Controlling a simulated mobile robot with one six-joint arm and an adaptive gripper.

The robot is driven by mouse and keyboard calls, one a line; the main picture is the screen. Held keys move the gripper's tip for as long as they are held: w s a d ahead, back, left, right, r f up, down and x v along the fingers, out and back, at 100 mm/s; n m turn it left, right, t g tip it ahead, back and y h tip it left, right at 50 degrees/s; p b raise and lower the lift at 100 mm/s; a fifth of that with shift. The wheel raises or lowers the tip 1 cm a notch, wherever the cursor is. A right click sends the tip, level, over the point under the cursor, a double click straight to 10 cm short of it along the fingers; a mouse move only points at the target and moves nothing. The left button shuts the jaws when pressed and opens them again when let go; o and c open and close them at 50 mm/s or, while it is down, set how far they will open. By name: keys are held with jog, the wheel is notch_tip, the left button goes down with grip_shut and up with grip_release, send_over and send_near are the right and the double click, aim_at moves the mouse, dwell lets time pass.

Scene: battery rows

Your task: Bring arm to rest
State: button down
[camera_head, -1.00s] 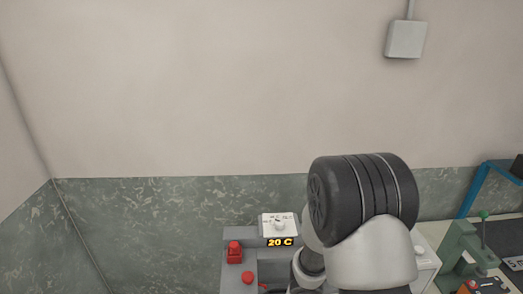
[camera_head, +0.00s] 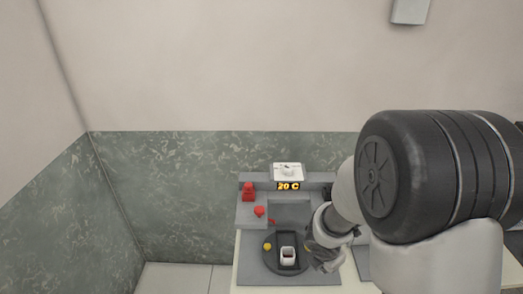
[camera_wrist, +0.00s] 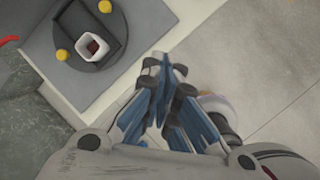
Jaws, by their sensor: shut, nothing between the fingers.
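My arm with its large black joint (camera_head: 430,175) fills the right of the head view. My gripper (camera_wrist: 165,65) is shut and empty in the wrist view, its blue-and-dark fingers together over the table edge and floor. In the head view the wrist end hangs just right of the grey machine's round dark plate (camera_head: 268,262), and the fingertips are hard to make out. The plate bears a white square cup (camera_head: 287,255). In the wrist view the cup (camera_wrist: 90,47) holds something dark reddish, and the gripper is apart from it.
The grey machine (camera_head: 250,212) has a "20 C" display (camera_head: 289,186), a white dial panel (camera_head: 288,171) and red buttons. Yellow knobs (camera_wrist: 105,7) sit beside the cup. A wall stands behind and at left. Bare floor (camera_wrist: 265,60) shows right of the table in the wrist view.

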jog(key=s+d+r+m+h+b, duration=0.1)
jog(key=s+d+r+m+b, duration=0.1)
jog(key=s+r+m, duration=0.3)
jog(key=s+d+r+m+b, duration=0.1)
jog(key=s+r+m, duration=0.2)
jog(key=r+m, duration=0.5)
jog(key=s+a+r+m+y+b, duration=0.1)
jog(key=s+a+m, duration=0.2)
jog(key=s+m, duration=0.3)
jog(key=s+a+r+m+t+y+b, duration=0.1)
jog(key=s+a+m, duration=0.3)
jog(key=s, duration=0.4)
jog(key=shift+r+m+y+b, duration=0.5)
jog(key=shift+r+m+y, duration=0.3)
jog(key=shift+m, duration=0.1)
